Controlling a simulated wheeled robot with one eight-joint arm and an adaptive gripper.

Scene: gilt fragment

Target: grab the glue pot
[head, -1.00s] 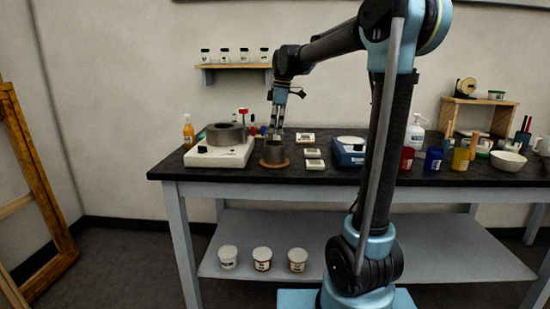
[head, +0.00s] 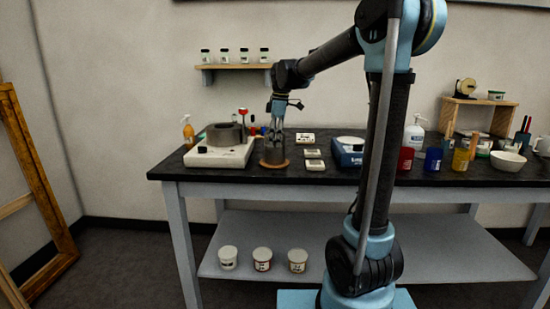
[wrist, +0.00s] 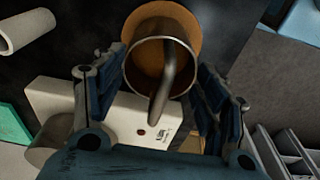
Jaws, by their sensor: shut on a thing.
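The glue pot is a small grey metal pot (head: 272,157) at the cork mat (head: 285,165) on the dark bench top. In the wrist view the pot (wrist: 130,68) shows its round open rim, a brown inside and a bent metal rod or handle across it. My gripper (head: 275,143) points down over the pot. In the wrist view the fingers of my gripper (wrist: 160,88) stand on both sides of the pot and are shut on it. I cannot tell whether its base still touches the mat.
An orange bottle (head: 188,132) stands at the back left. A shelf (head: 235,67) hangs above.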

